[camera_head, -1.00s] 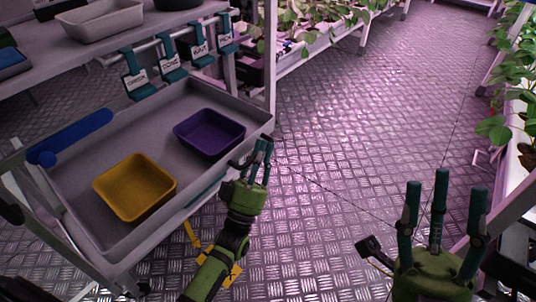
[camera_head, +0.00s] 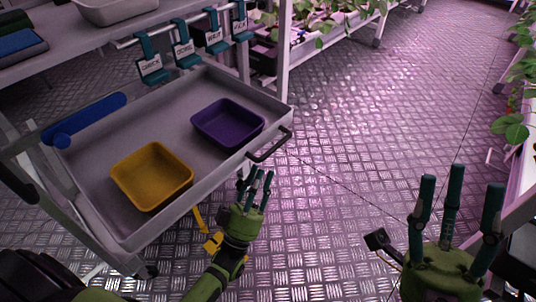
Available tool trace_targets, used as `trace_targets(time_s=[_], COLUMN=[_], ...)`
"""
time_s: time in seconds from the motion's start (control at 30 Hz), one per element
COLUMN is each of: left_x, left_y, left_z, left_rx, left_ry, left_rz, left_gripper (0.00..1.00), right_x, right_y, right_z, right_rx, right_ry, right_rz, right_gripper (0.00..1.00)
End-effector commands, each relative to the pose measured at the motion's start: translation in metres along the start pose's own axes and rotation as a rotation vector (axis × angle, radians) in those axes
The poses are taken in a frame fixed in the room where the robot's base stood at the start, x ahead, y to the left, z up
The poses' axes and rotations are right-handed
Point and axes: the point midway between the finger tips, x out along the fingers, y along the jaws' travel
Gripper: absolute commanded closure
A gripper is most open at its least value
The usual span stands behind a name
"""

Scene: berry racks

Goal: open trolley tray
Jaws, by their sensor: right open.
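The grey trolley tray (camera_head: 88,180) is at the left, jutting out from below the upper shelf, with its inside in plain view. Its dark bar handle (camera_head: 270,147) is on the near rim, at the right. A yellow bin (camera_head: 152,176) and a purple bin (camera_head: 228,124) sit in the tray. My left gripper (camera_head: 255,180) is just below the handle in the picture and apart from it, with its fingers spread and empty. My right gripper (camera_head: 456,190) is open and empty at the lower right, well away from the trolley.
The shelf above (camera_head: 70,55) carries a pale bin (camera_head: 110,10) and hanging labelled tags (camera_head: 152,68). Plant racks stand at the back and right edge (camera_head: 515,130). The metal floor (camera_head: 380,110) between is clear.

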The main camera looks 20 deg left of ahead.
Motion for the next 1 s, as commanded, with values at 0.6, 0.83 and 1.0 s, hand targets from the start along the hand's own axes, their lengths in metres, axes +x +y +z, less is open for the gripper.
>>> trace_targets(time_s=[0.6, 0.83, 1.0], left_x=[-0.032, -0.031, -0.026], left_y=[0.001, 0.001, -0.002], left_z=[-0.001, 0.000, 0.015], left_rx=[0.000, 0.000, 0.014], left_ry=[0.002, -0.001, -0.112], left_rz=[0.002, 0.001, -0.026], left_gripper=[0.70, 0.70, 0.70], right_x=[0.000, 0.000, 0.000], right_y=[0.000, 0.000, 0.000], right_z=[0.000, 0.000, 0.000], right_rx=[0.000, 0.000, 0.000], right_ry=[0.001, 0.001, 0.001], right_rz=[0.001, 0.001, 0.001], right_gripper=[0.50, 0.50, 0.50])
